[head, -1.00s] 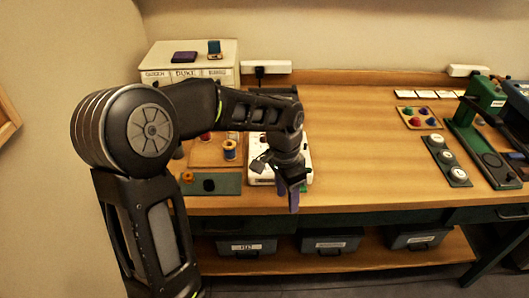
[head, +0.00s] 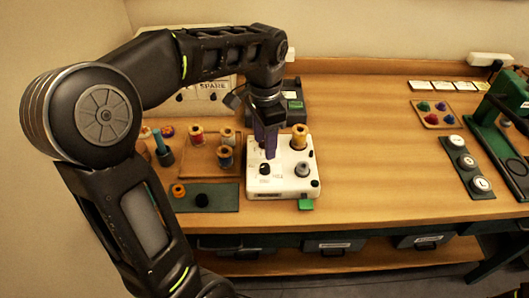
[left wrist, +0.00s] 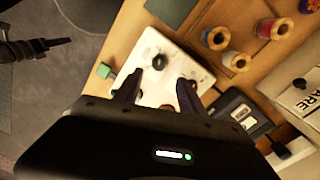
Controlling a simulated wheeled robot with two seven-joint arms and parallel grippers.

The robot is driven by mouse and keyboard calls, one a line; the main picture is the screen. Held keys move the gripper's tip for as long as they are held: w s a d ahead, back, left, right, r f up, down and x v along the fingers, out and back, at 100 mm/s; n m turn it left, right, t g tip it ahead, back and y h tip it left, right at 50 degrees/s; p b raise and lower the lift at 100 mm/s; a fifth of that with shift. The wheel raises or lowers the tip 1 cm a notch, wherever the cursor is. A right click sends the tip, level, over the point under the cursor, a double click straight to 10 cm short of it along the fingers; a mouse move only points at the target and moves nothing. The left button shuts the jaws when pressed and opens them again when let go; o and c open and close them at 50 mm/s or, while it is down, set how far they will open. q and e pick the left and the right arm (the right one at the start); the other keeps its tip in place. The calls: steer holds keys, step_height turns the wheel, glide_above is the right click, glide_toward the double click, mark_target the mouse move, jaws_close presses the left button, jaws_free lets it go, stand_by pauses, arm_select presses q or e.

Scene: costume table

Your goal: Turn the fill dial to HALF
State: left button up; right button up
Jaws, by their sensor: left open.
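The white box (head: 285,185) stands on the table near its front edge. It has a black knob (head: 265,169) at front left and a grey knob (head: 302,170) at front right. Which knob is the fill dial, and any marks around it, I cannot read. My left gripper (head: 268,150) points down over the box, with its purple fingers just behind the black knob. In the left wrist view the gripper (left wrist: 158,90) is open with nothing between its fingertips, and a dark round knob (left wrist: 160,62) lies just beyond them.
An orange spool (head: 299,138) stands at the box's back right, and a green tab (head: 306,204) sticks out in front. Several spools stand on a wooden board (head: 200,158) to the left. A dark device (head: 293,105) sits behind.

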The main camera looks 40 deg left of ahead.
mark_target(265, 166)
arm_select(q)
steer(key=shift+s+d+r, duration=0.1)
steer(key=shift+s+d, duration=0.1)
steer(key=shift+w+a+f, duration=0.1)
steer(key=shift+f, duration=0.25)
steer(key=shift+f+p, duration=0.45)
steer(key=shift+f, duration=3.15)
steer(key=shift+c, duration=0.6)
jaws_close()
